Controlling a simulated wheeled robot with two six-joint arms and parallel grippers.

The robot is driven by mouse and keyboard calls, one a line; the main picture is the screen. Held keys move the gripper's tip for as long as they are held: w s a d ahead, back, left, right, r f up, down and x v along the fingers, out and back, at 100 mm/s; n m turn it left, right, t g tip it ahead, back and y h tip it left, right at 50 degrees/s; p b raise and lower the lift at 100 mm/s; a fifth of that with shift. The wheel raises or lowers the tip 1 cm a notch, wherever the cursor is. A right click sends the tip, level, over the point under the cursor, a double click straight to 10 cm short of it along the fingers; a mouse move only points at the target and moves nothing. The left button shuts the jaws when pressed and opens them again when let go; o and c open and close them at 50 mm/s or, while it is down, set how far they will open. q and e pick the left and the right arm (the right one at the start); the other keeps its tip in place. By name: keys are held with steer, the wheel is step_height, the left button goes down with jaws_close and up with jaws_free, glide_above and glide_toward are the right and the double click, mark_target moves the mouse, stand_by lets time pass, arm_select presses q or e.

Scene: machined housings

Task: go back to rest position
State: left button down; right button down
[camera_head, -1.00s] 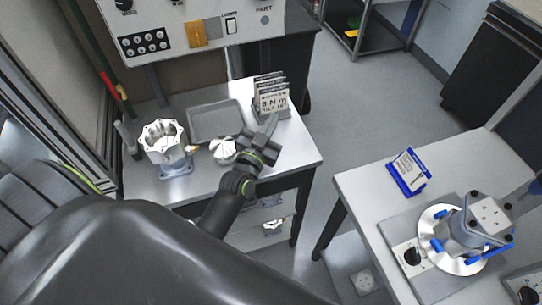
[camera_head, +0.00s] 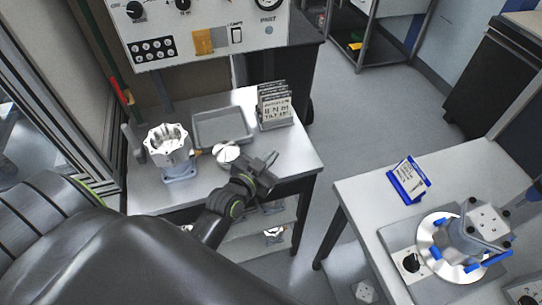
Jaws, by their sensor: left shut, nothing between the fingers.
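My left gripper (camera_head: 270,164) is a dark gripper at the front right part of the left table. It is shut and empty, pointing up and to the right. My left arm comes in from the lower left and covers much of the lower left of the picture. A round white-silver part (camera_head: 227,153) lies on the table just left of and behind the gripper. A pale machined housing (camera_head: 168,150) stands on a grey-blue base at the table's left. My right gripper is not in view.
A grey tray (camera_head: 222,128) and a rack of printed cards (camera_head: 274,106) stand behind the gripper. A control panel (camera_head: 200,30) rises at the back. The right table (camera_head: 360,200) bears a blue-framed card (camera_head: 408,180) and a clamped housing (camera_head: 476,232). Floor lies clear between the tables.

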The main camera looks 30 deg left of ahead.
arm_select(q)
steer(key=s+a+f+n+g+y, duration=0.1)
steer(key=s+a+f+n+g, duration=0.15)
steer(key=s+g, duration=0.65)
steer(key=s+a+f+n+g+y, duration=0.1)
steer(key=s+a+g+y, duration=0.15)
steer(key=s, duration=1.35)
step_height(320, 180, down, 28)
steer(key=a+g+h+b, duration=0.1)
steer(key=a+g+b, duration=0.1)
steer(key=b, duration=0.1)
steer(key=s+d+f+g+b, duration=0.1)
steer(key=s+f+b, duration=0.1)
steer(key=s+f, duration=1.3)
step_height(320, 180, down, 4)
steer(key=shift+d+r+h+b, duration=0.1)
steer(key=shift+d+h+b, duration=0.15)
steer(key=shift+h+b, duration=0.15)
